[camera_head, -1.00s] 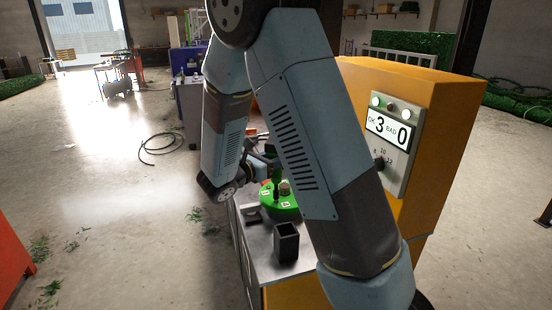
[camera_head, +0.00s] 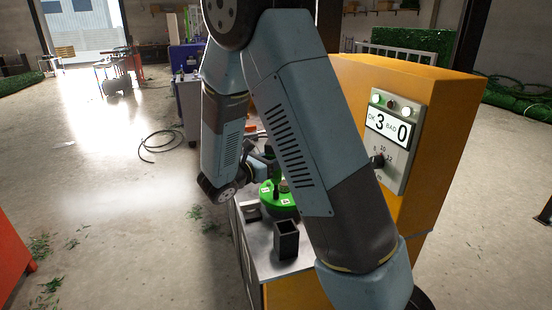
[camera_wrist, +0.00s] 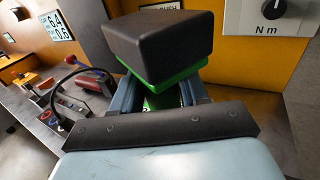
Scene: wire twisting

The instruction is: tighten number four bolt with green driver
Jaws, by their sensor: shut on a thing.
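In the wrist view my gripper (camera_wrist: 160,93) is shut on the green driver (camera_wrist: 175,68), which has a large black block-shaped top and a green band below it. In the head view the gripper (camera_head: 270,168) is small and partly hidden by my arm, above a green round fixture (camera_head: 279,203) with white number labels. The fixture sits on a grey-topped bench. The number four bolt cannot be made out, and the driver's tip is hidden, so contact cannot be judged.
A black square holder (camera_head: 286,241) stands open on the bench in front of the fixture. An orange cabinet (camera_head: 440,140) rises to the right, its panel (camera_head: 393,140) reading OK 3, BAD 0. A dial (camera_wrist: 270,10) marked N m shows in the wrist view.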

